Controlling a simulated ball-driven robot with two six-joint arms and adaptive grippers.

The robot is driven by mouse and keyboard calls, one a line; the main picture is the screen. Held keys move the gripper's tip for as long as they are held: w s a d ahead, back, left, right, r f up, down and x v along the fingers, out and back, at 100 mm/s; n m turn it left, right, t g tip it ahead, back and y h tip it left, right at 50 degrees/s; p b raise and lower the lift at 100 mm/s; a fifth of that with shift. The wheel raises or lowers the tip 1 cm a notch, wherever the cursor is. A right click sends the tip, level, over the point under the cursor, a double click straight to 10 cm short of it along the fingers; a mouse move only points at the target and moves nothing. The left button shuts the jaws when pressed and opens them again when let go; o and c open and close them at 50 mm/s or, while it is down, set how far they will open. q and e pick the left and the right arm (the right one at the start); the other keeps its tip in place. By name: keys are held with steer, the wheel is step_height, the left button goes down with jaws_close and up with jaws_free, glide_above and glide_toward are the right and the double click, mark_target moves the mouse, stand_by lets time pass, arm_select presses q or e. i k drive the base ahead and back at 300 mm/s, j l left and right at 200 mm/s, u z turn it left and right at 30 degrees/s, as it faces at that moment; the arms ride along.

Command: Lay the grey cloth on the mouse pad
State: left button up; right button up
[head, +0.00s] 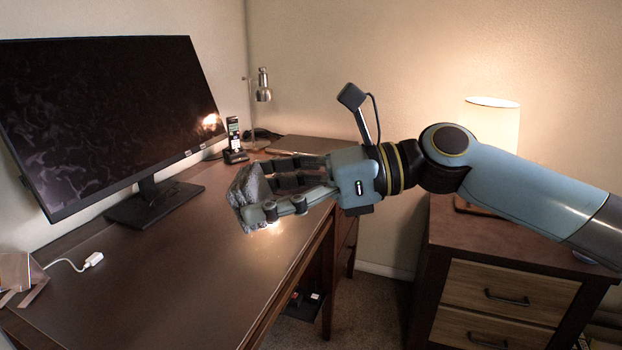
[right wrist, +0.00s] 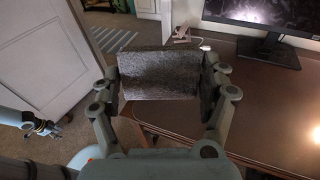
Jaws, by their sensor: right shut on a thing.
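The grey cloth (head: 243,188) is a crumpled, dark grey bundle at the tips of my right gripper (head: 262,193). The gripper is shut on it and holds it over the right part of the desk, near the desk's edge. In the right wrist view the cloth (right wrist: 158,75) spans between the two fingers of the gripper (right wrist: 160,88). I cannot make out a mouse pad in either view.
A monitor (head: 105,105) stands on the desk (head: 165,270) at the left, with a phone on its cradle (head: 234,150) and a lamp (head: 263,92) behind. The desk's front middle is clear.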

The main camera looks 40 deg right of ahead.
mark_target(306, 189)
steer(key=i+l, duration=0.15)
steer(key=l, duration=0.25)
steer(key=i+l+u, duration=0.15)
steer(key=l, duration=0.25)
steer(key=i+l, duration=0.1)
steer(key=l, duration=0.3)
steer(key=i+l+u, duration=0.1)
steer(key=l, duration=0.3)
